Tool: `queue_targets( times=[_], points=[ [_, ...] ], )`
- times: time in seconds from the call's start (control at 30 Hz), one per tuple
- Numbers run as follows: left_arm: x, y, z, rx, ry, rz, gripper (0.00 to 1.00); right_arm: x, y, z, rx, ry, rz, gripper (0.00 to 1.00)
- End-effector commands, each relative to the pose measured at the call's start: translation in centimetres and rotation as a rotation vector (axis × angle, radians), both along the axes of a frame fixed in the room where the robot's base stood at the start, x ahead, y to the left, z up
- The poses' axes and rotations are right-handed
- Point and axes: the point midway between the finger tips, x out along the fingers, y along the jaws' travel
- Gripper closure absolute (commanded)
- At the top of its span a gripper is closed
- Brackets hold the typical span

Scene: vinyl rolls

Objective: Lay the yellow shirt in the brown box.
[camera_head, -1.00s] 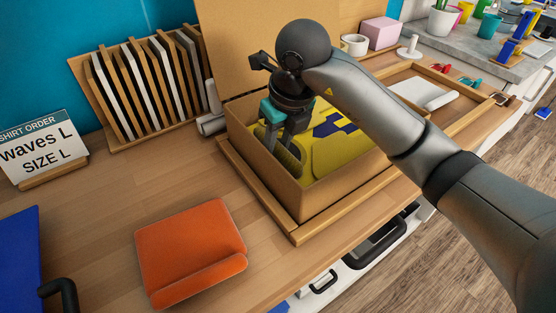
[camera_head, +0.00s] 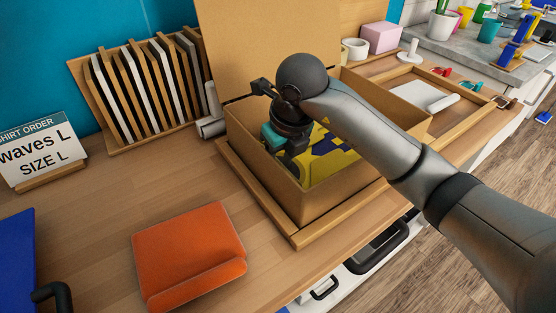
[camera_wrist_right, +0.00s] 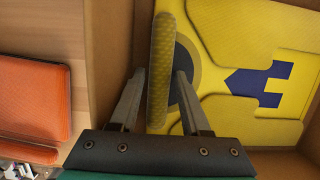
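The yellow shirt (camera_head: 335,158), folded and with a dark blue print, lies inside the open brown box (camera_head: 317,204). It also shows in the right wrist view (camera_wrist_right: 265,45), flat between the box walls, with a ribbed rolled edge standing up. My right gripper (camera_head: 283,152) reaches down into the left part of the box. In the wrist view its two fingers (camera_wrist_right: 160,75) stand apart on either side of the rolled edge, with a gap beside the left finger. The arm hides part of the shirt and box.
An orange folded item (camera_head: 190,255) lies on the wooden counter in front of the box. A rack of boards (camera_head: 145,85) and a shirt order sign (camera_head: 42,150) stand at the left. A blue item (camera_head: 18,260) is at the lower left. A wooden frame (camera_head: 470,110) lies right of the box.

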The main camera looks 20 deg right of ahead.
Motion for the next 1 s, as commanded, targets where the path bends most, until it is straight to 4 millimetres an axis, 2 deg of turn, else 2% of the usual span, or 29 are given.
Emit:
queue_targets(
  times=[0.17,0.27,0.4,0.7,0.8,1.0],
  points=[
    [0.2,-0.1,0.4,-0.001,-0.003,0.0,1.0,0.0,0.0,0.8,0.001,-0.002,0.0,0.53],
    [0.2,-0.2,0.8,-0.002,-0.001,-0.001,1.0,-0.4,-0.2,2.3,0.0,-0.004,0.0,0.53],
    [-0.2,-0.8,1.6,-0.01,0.004,-0.002,1.0,-1.1,-0.4,5.4,0.001,-0.006,0.0,0.53],
    [-2.9,-2.4,2.8,-0.029,0.05,-0.006,1.0,-2.6,-0.9,10.8,0.0,-0.004,-0.001,0.53],
    [-3.4,-2.5,3.0,-0.03,0.058,-0.008,1.0,-2.8,-1.0,11.5,-0.001,-0.003,-0.001,0.53],
    [-4.0,-2.7,3.0,-0.03,0.067,-0.01,1.0,-3.0,-1.0,11.8,0.0,0.0,-0.001,0.53]
  ],
)
